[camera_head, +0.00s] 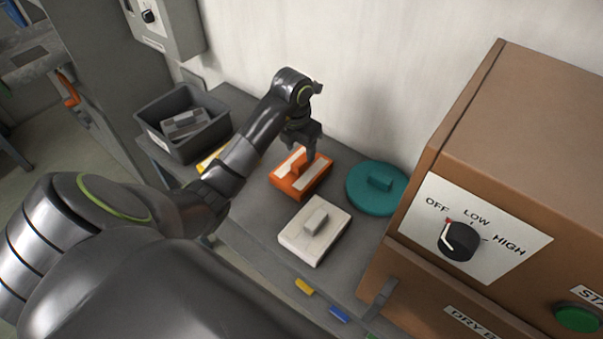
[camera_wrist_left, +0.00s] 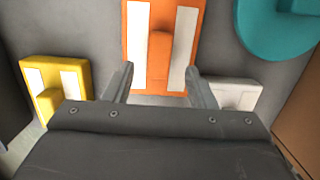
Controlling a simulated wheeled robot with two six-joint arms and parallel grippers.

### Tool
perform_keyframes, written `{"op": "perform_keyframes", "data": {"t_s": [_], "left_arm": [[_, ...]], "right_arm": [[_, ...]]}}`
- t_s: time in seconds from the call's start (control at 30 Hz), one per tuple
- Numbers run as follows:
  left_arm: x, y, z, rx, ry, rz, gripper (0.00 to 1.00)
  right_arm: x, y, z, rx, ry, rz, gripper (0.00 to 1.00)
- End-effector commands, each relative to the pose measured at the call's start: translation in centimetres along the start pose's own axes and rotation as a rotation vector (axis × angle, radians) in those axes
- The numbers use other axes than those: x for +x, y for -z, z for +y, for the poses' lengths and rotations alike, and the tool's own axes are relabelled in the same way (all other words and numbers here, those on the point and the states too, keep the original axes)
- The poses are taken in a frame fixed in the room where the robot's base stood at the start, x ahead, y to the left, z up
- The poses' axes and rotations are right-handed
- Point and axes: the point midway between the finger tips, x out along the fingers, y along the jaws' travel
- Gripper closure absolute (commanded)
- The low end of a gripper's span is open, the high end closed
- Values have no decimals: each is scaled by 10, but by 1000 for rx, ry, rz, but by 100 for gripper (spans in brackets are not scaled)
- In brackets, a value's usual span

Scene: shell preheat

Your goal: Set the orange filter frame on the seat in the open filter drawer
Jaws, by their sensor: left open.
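The orange filter frame (camera_head: 290,187), with two white strips and a raised middle grip, lies flat on the grey bench. In the left wrist view the frame (camera_wrist_left: 160,58) is ahead of the fingers, its grip between their lines. My left gripper (camera_head: 308,152) is above the frame, pointing down, with its fingers spread and nothing between them. The fingers also show apart in the left wrist view (camera_wrist_left: 163,82). I see no open filter drawer or seat in these views. My right gripper is not in view.
A teal round lid (camera_head: 372,200) and a white block (camera_head: 299,242) lie close by the frame. A yellow piece (camera_head: 208,161) is partly behind my arm. A dark bin (camera_head: 155,142) stands left. A brown machine (camera_head: 520,130) with a dial (camera_head: 460,241) fills the right.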

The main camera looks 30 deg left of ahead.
Motion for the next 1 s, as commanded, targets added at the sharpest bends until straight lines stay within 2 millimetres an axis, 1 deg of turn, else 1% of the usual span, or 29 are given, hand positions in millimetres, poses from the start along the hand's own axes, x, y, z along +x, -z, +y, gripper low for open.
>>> {"op": "perform_keyframes", "data": {"t_s": [0.1,0.23,0.33,0.5,0.53,0.9,1.0], "left_arm": [[15,0,0,-2,2,5,49],[33,0,0,-1,2,3,49],[38,0,0,0,1,1,49],[38,0,0,1,0,0,49],[38,0,0,0,0,0,50],[38,0,1,0,0,0,99],[38,0,1,0,0,-1,100]], "right_arm": [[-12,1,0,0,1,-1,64],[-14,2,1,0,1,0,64],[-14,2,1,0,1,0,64],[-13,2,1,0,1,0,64],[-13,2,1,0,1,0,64],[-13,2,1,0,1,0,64],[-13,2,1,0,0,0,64]]}}
